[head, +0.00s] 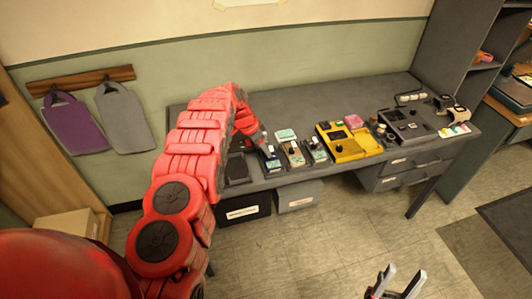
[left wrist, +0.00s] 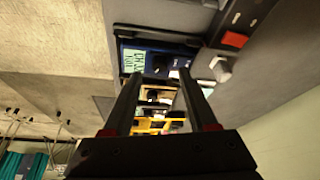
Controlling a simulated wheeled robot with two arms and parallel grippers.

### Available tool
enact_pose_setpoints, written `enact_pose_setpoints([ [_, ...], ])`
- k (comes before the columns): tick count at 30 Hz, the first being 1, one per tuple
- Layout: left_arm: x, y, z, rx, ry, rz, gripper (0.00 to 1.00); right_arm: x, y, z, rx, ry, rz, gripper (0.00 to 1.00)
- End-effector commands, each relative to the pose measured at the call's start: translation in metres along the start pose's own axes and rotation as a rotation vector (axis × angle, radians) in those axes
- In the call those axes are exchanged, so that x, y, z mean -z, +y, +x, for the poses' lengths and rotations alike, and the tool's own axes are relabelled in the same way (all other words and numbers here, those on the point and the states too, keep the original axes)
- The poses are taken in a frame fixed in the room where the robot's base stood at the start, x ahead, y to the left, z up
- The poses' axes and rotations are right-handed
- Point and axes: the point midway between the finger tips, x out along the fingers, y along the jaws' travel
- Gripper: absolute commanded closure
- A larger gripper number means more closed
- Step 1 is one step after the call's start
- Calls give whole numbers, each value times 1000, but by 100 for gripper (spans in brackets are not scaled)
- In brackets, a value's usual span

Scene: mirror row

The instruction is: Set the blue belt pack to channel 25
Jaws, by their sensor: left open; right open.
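The blue belt pack (head: 270,163) stands at the left end of a row of packs on the grey table (head: 375,88). In the left wrist view the blue belt pack (left wrist: 160,58) has a pale green screen (left wrist: 134,61) with dark text; I cannot read its channel number. My right gripper (head: 396,282) is open and empty, low in front of the table.
Pale packs (head: 294,152) and a yellow unit (head: 350,142) stand to the right of the blue pack. A dark grey console (head: 408,124) is further right. A black bin (head: 243,208) and grey bin (head: 299,195) are below the table's front edge.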

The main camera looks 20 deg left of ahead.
Motion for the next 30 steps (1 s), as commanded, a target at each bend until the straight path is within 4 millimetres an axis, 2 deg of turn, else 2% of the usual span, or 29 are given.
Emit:
enact_pose_setpoints([
  [1, 1, 0, 5, 2, 2, 2, 42, 0, 0, 3, 0, 0, 0, 50],
  [3, -2, 0, 17, 0, -1, 1, 42, -1, 0, -8, 0, 0, 0, 50],
  [9, 0, -1, 29, 2, 1, 2, 42, -3, -1, -17, 0, 0, 0, 50],
  [24, 0, 0, 33, 0, 1, 0, 42, -3, -1, -20, 0, 0, 0, 50],
  [30, 0, 0, 33, 0, 1, 0, 78, -3, -1, -20, 0, 0, 0, 50],
])
